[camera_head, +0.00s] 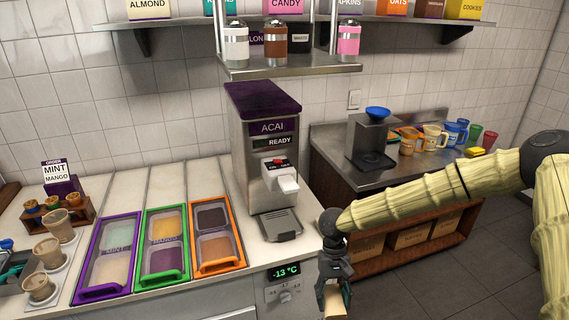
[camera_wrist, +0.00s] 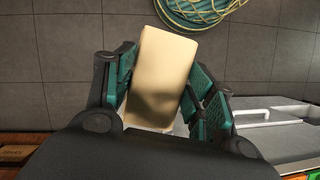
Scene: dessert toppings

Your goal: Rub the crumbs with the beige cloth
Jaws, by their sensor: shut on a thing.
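My gripper (camera_head: 335,280) hangs in front of the white counter's right end, over the floor side. It is shut on a beige, folded, block-like piece that looks like the beige cloth (camera_head: 334,303). In the wrist view the cloth (camera_wrist: 162,68) stands between the two green-padded fingers of my gripper (camera_wrist: 165,95), slightly tilted. I cannot make out any crumbs in either view.
An acai machine (camera_head: 262,150) stands on the white counter beside green, purple and orange topping tubs (camera_head: 165,245). A steel counter (camera_head: 345,150) at the right holds a blue-topped grinder (camera_head: 373,140), several cups and a yellow piece (camera_head: 475,151). Dark floor (camera_head: 480,250) is open.

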